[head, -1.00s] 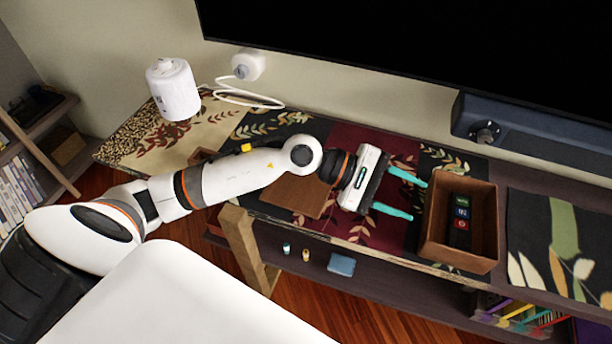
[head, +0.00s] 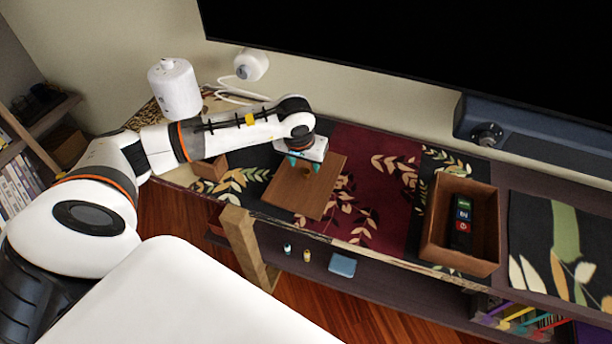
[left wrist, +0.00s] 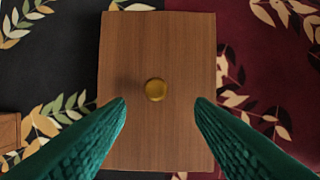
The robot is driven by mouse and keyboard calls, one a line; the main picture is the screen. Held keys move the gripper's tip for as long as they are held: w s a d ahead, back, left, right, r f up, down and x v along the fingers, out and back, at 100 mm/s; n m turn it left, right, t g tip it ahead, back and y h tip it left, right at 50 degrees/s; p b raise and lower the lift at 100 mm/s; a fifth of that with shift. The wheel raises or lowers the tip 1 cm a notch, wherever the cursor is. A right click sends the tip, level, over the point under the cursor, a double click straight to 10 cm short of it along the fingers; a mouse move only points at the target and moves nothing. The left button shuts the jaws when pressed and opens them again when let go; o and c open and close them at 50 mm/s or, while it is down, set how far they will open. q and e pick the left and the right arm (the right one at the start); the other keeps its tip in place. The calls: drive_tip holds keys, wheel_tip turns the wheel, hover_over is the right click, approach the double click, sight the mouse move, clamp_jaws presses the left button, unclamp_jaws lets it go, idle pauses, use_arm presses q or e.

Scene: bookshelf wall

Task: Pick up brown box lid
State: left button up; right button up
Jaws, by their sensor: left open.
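The brown box lid (head: 306,190) lies flat on the patterned cloth on the shelf top. In the left wrist view the lid (left wrist: 158,50) fills the middle, with a round gold knob (left wrist: 155,90) at its centre. My left gripper (head: 302,164) points down above the lid's far part, and its teal fingers hide some of it. In the left wrist view the left gripper (left wrist: 160,105) is open and empty, with a finger on either side of the knob's line. The open brown box (head: 432,248) stands to the right. My right gripper is not in view.
Dark items with coloured labels (head: 462,222) lie inside the box. A small wooden piece (head: 210,168) sits left of the lid. A white cylinder (head: 175,88) stands at the back left. The television (head: 420,60) hangs above. The cloth between lid and box is clear.

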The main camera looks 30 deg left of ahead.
sight(306, 171)
use_arm(q)
drive_tip(key=shift+a+p+x, duration=0.15)
drive_tip(key=shift+p+x, duration=0.05)
drive_tip(key=shift+x, duration=1.2)
drive_tip(key=shift+a+p+x, duration=0.1)
drive_tip(key=shift+p+x, duration=0.1)
drive_tip(key=shift+x, duration=1.15)
drive_tip(key=shift+w, duration=0.2)
drive_tip(key=shift+c, duration=0.4)
drive_tip(key=shift+r, duration=0.1)
clamp_jaws()
